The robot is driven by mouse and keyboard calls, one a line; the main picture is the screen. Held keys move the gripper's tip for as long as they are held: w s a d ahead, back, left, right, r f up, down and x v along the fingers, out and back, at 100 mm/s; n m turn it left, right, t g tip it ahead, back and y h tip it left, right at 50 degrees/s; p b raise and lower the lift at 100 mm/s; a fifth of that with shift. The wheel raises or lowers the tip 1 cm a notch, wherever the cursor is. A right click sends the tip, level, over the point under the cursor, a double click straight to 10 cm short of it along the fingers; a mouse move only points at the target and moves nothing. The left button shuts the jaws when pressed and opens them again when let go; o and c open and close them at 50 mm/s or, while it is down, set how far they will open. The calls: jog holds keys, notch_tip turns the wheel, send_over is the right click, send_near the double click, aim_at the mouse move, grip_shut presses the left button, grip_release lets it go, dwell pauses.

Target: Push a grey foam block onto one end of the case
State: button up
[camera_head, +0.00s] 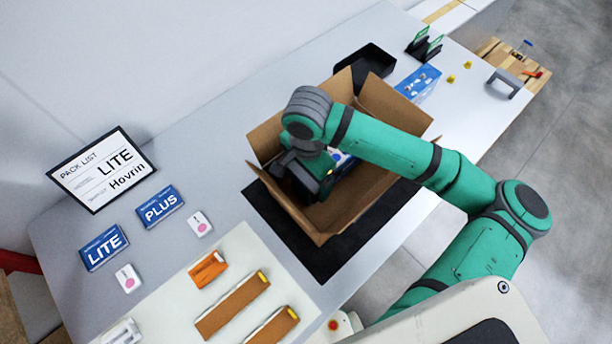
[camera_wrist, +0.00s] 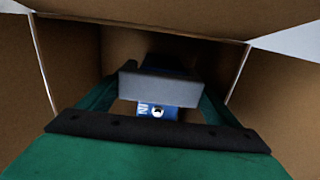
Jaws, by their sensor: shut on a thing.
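The grey foam block (camera_wrist: 158,84) sits between my gripper's fingers in the wrist view. My gripper (camera_wrist: 160,92) is shut on it, inside the open cardboard box. A blue printed thing (camera_wrist: 157,113), which looks like the case, shows just beyond and below the block. Whether the block touches it I cannot tell. In the head view, part of a blue and white thing (camera_head: 345,164) shows in the box beside my gripper (camera_head: 318,186). My arm hides the block and most of the case there.
The cardboard box (camera_head: 264,139) has raised flaps and stands on a black mat (camera_head: 275,228). A black tray (camera_head: 374,60) and blue carton (camera_head: 420,83) stand behind the box.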

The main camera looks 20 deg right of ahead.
jog(key=shift+w+a+f, duration=0.1)
jog(key=shift+f, duration=0.2)
dwell(0.5)
jog(key=o, duration=0.9)
jog(key=shift+o, duration=0.2)
jog(key=shift+w, duration=0.1)
jog(key=shift+a, duration=0.15)
jog(key=shift+s+d, duration=0.2)
jog(key=shift+d, duration=0.05)
jog(key=shift+r, duration=0.1)
